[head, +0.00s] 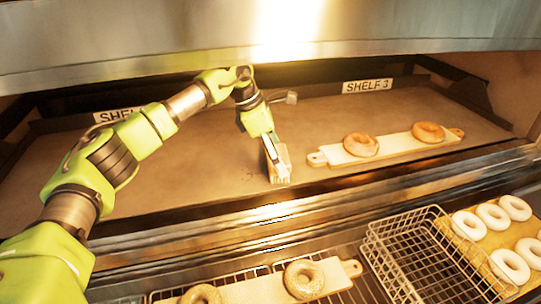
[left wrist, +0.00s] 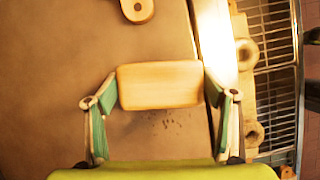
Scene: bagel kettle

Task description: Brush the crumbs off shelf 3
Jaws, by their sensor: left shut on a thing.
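My left gripper (head: 268,143) reaches into the oven over the shelf and is shut on a brush with a pale wooden back (head: 283,160). In the left wrist view the wooden back (left wrist: 160,84) sits between the two green-sided fingers. The "SHELF 3" label (head: 367,86) is on the back edge. My right gripper is not in view.
A wooden board (head: 390,146) with two bagels lies just right of the brush. A second label (head: 120,115) is partly covered by my arm. The metal hood (head: 180,45) hangs above. In front are an empty wire basket (head: 400,245), a rack with bagels, and pale rings (head: 492,216).

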